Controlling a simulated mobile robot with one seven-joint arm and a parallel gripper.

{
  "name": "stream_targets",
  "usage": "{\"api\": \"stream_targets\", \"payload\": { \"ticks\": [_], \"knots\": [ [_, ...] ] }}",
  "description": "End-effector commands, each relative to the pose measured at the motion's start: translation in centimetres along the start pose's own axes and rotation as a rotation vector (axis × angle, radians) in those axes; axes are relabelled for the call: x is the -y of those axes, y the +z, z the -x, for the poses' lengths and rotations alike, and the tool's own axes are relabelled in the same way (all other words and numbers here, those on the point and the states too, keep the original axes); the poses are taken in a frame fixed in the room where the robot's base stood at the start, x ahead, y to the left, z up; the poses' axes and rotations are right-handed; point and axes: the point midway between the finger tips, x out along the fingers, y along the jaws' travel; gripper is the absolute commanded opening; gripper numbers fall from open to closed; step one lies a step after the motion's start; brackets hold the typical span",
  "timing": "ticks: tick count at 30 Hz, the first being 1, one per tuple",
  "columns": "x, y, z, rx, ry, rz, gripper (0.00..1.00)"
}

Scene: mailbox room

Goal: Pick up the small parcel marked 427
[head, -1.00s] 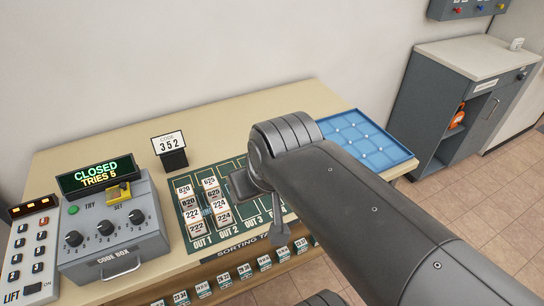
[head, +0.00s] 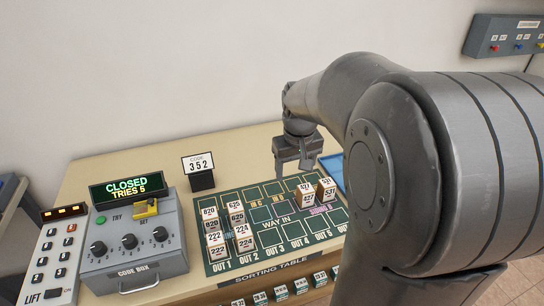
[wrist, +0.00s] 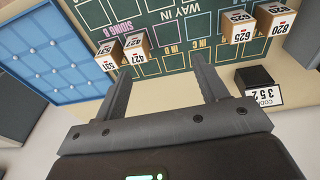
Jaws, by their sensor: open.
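The small parcel marked 427 (head: 306,195) is a brown block with white labels, standing on the green sorting mat (head: 260,264). My gripper (head: 298,167) hangs above the back of the mat, behind and slightly left of the 427 parcel. In the wrist view my gripper (wrist: 162,66) has its fingers wide apart with nothing between them.
Several parcels (head: 228,230) stand in the mat's left columns. A code stand (head: 200,176) reading 352 is behind them, and the code box (head: 135,240) is at left. A blue tray (wrist: 50,65) lies beyond the mat's other end. The mat's middle is clear.

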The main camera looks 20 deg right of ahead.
Motion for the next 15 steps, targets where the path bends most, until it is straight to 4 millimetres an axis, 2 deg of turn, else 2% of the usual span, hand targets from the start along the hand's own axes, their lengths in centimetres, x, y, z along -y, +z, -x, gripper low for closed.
{"api": "stream_targets", "payload": {
  "ticks": [1,7,10,15],
  "knots": [
    [-1.1,-0.9,-1.4,0.028,-0.005,-0.005,0.66],
    [-4.5,-3.5,-5.8,0.102,-0.024,-0.003,0.66],
    [-5.6,-4.2,-7.4,0.126,-0.032,-0.002,0.66],
    [-6.5,-4.6,-8.8,0.144,-0.04,-0.001,0.66]
  ]
}}
